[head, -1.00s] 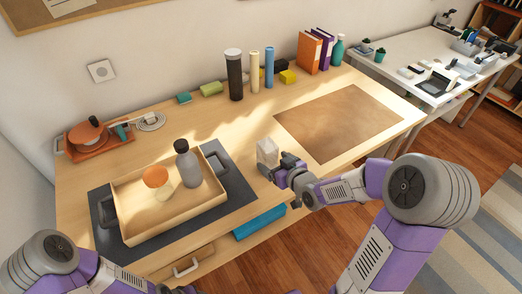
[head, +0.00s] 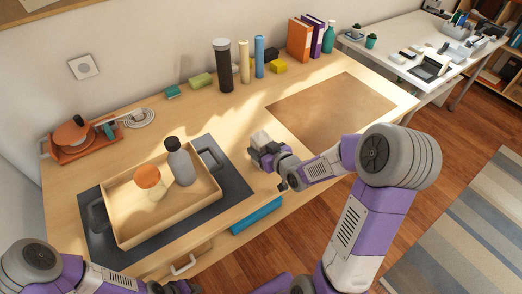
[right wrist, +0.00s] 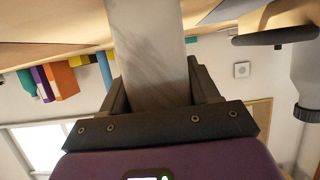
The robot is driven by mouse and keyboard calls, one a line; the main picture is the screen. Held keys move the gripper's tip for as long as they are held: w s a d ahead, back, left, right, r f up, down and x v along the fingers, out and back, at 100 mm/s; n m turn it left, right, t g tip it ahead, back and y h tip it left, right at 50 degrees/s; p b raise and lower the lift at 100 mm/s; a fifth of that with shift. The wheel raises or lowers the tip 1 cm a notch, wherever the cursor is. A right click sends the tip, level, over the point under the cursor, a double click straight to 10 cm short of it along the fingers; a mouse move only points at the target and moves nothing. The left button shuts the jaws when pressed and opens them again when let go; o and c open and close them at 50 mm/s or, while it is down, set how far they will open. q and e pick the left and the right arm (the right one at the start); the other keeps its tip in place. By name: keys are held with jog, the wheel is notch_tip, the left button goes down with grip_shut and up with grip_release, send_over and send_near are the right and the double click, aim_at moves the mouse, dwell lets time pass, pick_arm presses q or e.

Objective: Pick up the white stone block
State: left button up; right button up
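The white stone block (head: 259,138) is a pale upright block on the wooden desk, between the tray and the brown mat. My right gripper (head: 266,152) is at it and hides its lower part in the head view. In the right wrist view the block (right wrist: 148,50) stands between the two dark fingers (right wrist: 158,90), which appear to touch it on both sides; the gripper looks shut on it. No clear gap shows under the block. My left gripper (head: 172,288) is at the bottom edge of the head view, partly cut off; its fingers are not clear.
A brown mat (head: 330,108) lies clear to the right. Cylinders (head: 222,68) and binders (head: 301,38) stand along the back.

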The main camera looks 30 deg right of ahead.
grip_shut()
jog(key=shift+r, duration=0.1)
jog(key=shift+r, duration=0.15)
